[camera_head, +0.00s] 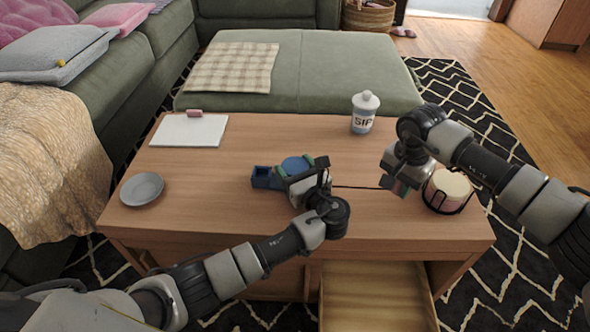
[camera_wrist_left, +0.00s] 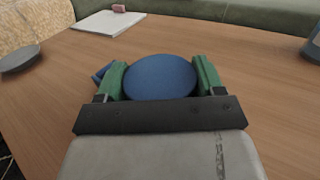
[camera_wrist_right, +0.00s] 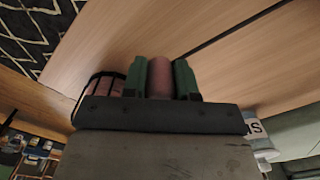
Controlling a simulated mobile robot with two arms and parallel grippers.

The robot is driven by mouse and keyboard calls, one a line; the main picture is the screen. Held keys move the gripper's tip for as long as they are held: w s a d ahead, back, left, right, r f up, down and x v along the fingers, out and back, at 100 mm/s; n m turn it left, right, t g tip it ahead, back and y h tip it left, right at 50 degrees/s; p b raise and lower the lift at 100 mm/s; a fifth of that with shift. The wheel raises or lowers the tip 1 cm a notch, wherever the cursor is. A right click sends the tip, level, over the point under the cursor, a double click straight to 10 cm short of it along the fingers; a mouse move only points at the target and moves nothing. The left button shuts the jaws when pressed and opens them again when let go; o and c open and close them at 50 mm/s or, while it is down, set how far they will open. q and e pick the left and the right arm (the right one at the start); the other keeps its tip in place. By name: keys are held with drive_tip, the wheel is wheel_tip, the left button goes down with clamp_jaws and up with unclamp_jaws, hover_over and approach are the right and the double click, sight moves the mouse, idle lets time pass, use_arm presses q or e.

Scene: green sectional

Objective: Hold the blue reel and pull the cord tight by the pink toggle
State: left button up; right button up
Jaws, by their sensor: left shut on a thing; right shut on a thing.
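The blue reel (camera_head: 295,166) is a round blue disc over the middle of the wooden table. My left gripper (camera_head: 297,170) is shut on it, and its green finger pads sit on both sides of the reel (camera_wrist_left: 160,77) in the left wrist view. A dark cord (camera_head: 356,187) runs straight from the reel side to my right gripper (camera_head: 397,188). In the right wrist view my right gripper is shut on the pink toggle (camera_wrist_right: 160,78) between its green pads. In the head view the toggle is mostly hidden by the gripper.
A blue box-shaped piece (camera_head: 265,177) lies left of the reel. A candle in a black holder (camera_head: 449,191) stands close right of my right gripper. A drawer (camera_head: 375,290) is open in front.

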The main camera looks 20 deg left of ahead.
drive_tip(key=shift+a, duration=0.1)
idle(0.5)
drive_tip(key=shift+a, duration=0.9)
drive_tip(key=shift+a, duration=0.1)
hover_over(362, 200)
idle(0.6)
idle(0.3)
drive_tip(key=shift+f, duration=2.55)
drive_tip(key=o, duration=1.1)
drive_tip(key=shift+c, duration=0.2)
